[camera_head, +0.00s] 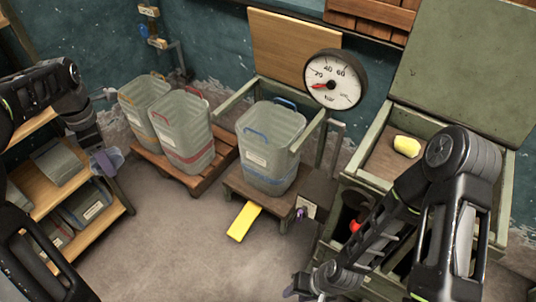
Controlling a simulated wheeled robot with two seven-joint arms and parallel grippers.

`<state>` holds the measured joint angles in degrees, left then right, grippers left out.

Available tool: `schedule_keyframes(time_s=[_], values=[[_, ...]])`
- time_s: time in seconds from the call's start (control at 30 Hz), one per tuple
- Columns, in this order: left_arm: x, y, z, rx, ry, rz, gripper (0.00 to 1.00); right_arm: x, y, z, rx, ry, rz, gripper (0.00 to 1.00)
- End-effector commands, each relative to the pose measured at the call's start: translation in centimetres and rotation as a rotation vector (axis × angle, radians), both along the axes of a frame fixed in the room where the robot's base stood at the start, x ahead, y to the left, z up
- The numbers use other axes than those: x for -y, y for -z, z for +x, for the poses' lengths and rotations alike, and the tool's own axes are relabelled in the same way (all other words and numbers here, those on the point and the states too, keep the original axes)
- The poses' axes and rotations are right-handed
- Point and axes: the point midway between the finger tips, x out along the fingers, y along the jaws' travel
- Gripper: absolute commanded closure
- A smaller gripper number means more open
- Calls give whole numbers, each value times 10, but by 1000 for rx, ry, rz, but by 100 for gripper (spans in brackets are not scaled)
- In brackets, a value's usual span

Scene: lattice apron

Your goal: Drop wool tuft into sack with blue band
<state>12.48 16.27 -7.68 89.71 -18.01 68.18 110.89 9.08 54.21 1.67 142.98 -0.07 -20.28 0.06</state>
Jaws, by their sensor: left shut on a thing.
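The sack with the blue band (262,134) is a grey-green translucent bin with blue handles and a blue band near its base. It stands upright and open on a low wooden stand at the centre. My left gripper (106,164) hangs at the left, beside the shelves and well left of that sack. It is shut on a small greyish-lilac thing, seemingly the wool tuft (112,157), though its outline is hard to make out. My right gripper (308,289) is low at the bottom centre, partly cut off by the frame; its jaw opening is unclear.
A sack with a red band (187,135) and one with an orange band (143,107) stand on a pallet between my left gripper and the blue-banded sack. A yellow pedal (243,221) juts forward. A pressure gauge (334,80) hangs behind. A pale yellow lump (407,146) lies in the right chest.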

Motion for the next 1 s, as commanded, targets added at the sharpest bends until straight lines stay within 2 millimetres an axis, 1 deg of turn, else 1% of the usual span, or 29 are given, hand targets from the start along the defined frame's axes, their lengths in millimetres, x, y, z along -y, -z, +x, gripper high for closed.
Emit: schedule_keyframes(time_s=[0.07,0.17,0.27,0.37,0.47,0.6,0.7,0.8,0.83,0.9,1.0], values=[[2,0,1,0,19,0,88,0,0,0,0,0,0,64],[10,2,4,0,99,-1,88,0,0,0,0,0,0,64],[27,6,11,0,265,-4,88,0,0,0,0,0,0,64],[53,12,20,0,518,-6,88,0,0,0,0,0,0,64],[86,19,28,1,839,-7,88,0,0,0,0,0,0,64],[135,29,36,1,1334,-6,88,0,0,0,0,0,0,64],[167,36,39,2,1658,-4,88,0,0,0,0,0,0,64],[192,40,39,1,1914,-2,88,0,0,0,0,0,0,64],[198,41,39,1,1973,-2,88,0,0,0,0,0,0,64],[208,44,39,1,2081,-1,88,0,0,0,0,0,0,64],[215,45,39,0,2164,0,88,0,0,0,0,0,0,64]])
